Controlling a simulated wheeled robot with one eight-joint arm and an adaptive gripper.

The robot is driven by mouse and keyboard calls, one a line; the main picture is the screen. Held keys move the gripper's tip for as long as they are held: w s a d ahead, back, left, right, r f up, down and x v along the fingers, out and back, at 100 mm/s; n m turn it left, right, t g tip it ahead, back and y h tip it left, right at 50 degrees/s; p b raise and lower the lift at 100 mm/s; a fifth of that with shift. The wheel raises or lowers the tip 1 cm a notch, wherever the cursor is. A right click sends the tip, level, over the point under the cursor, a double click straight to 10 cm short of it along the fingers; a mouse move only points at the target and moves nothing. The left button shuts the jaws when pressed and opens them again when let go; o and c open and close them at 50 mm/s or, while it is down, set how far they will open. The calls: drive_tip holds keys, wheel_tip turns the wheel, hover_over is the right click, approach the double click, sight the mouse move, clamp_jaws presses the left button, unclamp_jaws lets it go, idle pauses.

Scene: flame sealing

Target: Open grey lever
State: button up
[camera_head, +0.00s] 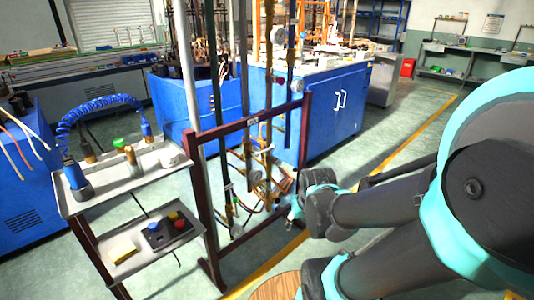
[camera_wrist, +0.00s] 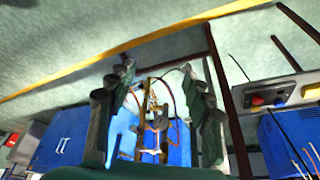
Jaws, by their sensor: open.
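A brass pipe assembly (camera_head: 262,170) with small valves hangs in a dark red frame (camera_head: 305,125). In the wrist view, which is upside down, the pipe assembly (camera_wrist: 150,105) shows between my fingers. A small greyish part (camera_wrist: 160,123) sits on it; I cannot tell surely whether this is the grey lever. My gripper (camera_wrist: 158,105) is open, with one dark finger on each side of the pipes and nothing visibly held. In the head view my gripper (camera_head: 292,212) is small and partly hidden by my arm, beside the lower right of the frame. Contact cannot be told.
A grey trolley (camera_head: 110,190) with a blue coiled hose (camera_head: 95,108) stands left of the frame. Its lower shelf bears a control box (camera_head: 168,230) with coloured buttons. A blue cabinet (camera_head: 335,120) stands behind. Green floor with a yellow line (camera_head: 400,150) is open at right.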

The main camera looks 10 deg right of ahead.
drive_tip(key=shift+w+r+m, duration=0.15)
drive_tip(key=shift+w+m, duration=0.15)
drive_tip(key=shift+w, duration=0.1)
drive_tip(key=shift+c, duration=1.1)
drive_tip(key=w+r+m, duration=0.1)
drive_tip(key=w+m, duration=0.1)
drive_tip(key=w, duration=0.1)
drive_tip(key=w+r+m+y, duration=0.1)
drive_tip(key=w+m, duration=0.1)
drive_tip(key=w, duration=0.2)
drive_tip(key=w+a+r+m, duration=0.1)
drive_tip(key=w+m, duration=0.1)
drive_tip(key=w, duration=0.2)
drive_tip(key=shift+y, duration=0.4)
clamp_jaws()
drive_tip(key=w+d+f+m+y, duration=0.1)
drive_tip(key=w+d+f+m, duration=0.1)
drive_tip(key=w+m, duration=0.5)
drive_tip(key=w+d+f+m+t+y, duration=0.1)
drive_tip(key=w+d+m, duration=0.3)
drive_tip(key=w, duration=1.3)
drive_tip(key=w+d+f+m+t+y, duration=0.1)
drive_tip(key=w+d+f+m+y, duration=0.1)
drive_tip(key=w+m, duration=1)
drive_tip(key=shift+w+d+f+y, duration=0.25)
drive_tip(key=shift+d+f+y, duration=0.15)
drive_tip(key=shift+f+y, duration=0.2)
